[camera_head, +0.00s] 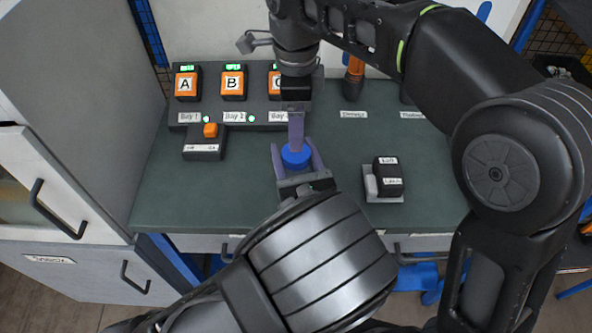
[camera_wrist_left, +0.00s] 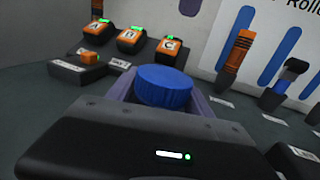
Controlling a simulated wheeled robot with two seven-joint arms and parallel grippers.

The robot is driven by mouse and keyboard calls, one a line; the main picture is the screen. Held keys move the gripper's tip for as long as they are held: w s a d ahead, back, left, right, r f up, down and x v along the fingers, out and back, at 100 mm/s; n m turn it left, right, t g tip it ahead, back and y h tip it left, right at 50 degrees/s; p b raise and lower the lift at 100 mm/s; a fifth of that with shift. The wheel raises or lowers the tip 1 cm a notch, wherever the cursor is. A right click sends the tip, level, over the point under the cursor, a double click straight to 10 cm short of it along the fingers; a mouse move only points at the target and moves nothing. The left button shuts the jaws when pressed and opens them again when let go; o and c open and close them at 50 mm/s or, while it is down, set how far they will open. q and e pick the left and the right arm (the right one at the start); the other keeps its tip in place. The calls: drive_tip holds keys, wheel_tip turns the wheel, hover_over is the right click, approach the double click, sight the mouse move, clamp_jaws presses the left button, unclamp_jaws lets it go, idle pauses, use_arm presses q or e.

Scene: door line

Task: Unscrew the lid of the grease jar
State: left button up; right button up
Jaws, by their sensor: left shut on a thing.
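The grease jar's blue ribbed lid (camera_head: 296,156) is at the middle of the green bench. It also shows in the left wrist view (camera_wrist_left: 165,87), where it looks level. My left gripper (camera_head: 297,163) is shut on the jar below the lid, with a purple finger on each side. The jar's body is hidden by the gripper. My right gripper (camera_head: 296,135) points down from above, its fingers lined up over the lid's far edge in the head view. It does not show in the left wrist view, so it appears apart from the lid. Its fingers overlap edge-on, so their gap is hidden.
Orange blocks A (camera_head: 186,83), B (camera_head: 233,82) and C (camera_head: 276,84) stand on a dark rack behind left. An orange-buttoned box (camera_head: 205,145) lies left. A black rocker switch (camera_head: 388,174) stands right. An orange-handled tool (camera_head: 354,75) stands at the back.

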sight(296, 168)
use_arm(q)
clamp_jaws()
use_arm(e)
drive_tip(key=shift+w+d+f, duration=0.35)
drive_tip(key=shift+d+f, duration=0.05)
drive_tip(key=shift+d, duration=0.3)
drive_tip(key=shift+s+a+r, duration=0.2)
drive_tip(key=shift+a+r, duration=0.05)
drive_tip(key=shift+a, duration=0.15)
drive_tip(key=shift+s+a+r, duration=0.15)
drive_tip(key=shift+a+r, duration=0.05)
drive_tip(key=shift+a, duration=0.2)
drive_tip(key=shift+d, duration=0.1)
drive_tip(key=shift+f, duration=0.2)
drive_tip(key=shift+d+f, duration=0.1)
drive_tip(key=shift+f, duration=3.75)
